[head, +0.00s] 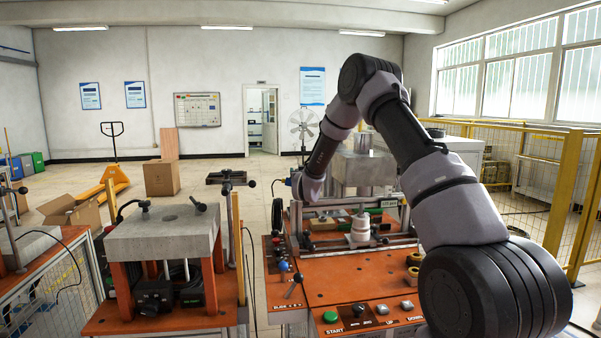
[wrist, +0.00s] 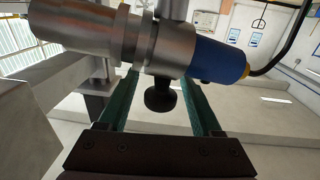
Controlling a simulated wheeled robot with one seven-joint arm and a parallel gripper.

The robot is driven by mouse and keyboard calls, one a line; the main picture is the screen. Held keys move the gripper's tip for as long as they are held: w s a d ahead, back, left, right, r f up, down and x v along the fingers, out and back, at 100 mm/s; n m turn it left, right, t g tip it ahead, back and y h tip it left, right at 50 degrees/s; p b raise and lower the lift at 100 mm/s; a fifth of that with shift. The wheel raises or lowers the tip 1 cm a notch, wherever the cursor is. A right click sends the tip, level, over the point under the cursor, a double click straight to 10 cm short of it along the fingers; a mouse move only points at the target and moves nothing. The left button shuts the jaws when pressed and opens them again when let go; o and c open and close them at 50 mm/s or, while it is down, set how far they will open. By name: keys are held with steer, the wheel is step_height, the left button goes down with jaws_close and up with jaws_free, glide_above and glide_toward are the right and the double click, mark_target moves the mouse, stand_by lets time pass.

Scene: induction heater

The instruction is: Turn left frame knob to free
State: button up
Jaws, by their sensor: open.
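A black knob (wrist: 160,97) with a rounded end hangs below a metal cylinder (wrist: 85,35) in the wrist view. My gripper (wrist: 160,80) is open, and its two green fingers reach up on either side of the knob with gaps showing. The fingers do not appear to touch the knob. A blue sleeve (wrist: 218,60) with a cable forms the right end of the cylinder. In the head view my arm reaches over the orange-topped machine (head: 345,275). There my fingers and this knob cannot be made out.
The machine's front holds a green button (head: 330,316) and other controls, with a blue-tipped lever (head: 298,278) behind them. A second orange bench (head: 205,318) with a grey block (head: 165,228) stands to the left. A yellow fence (head: 555,200) bounds the right side.

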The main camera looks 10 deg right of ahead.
steer(key=shift+w, duration=0.2)
jaws_close()
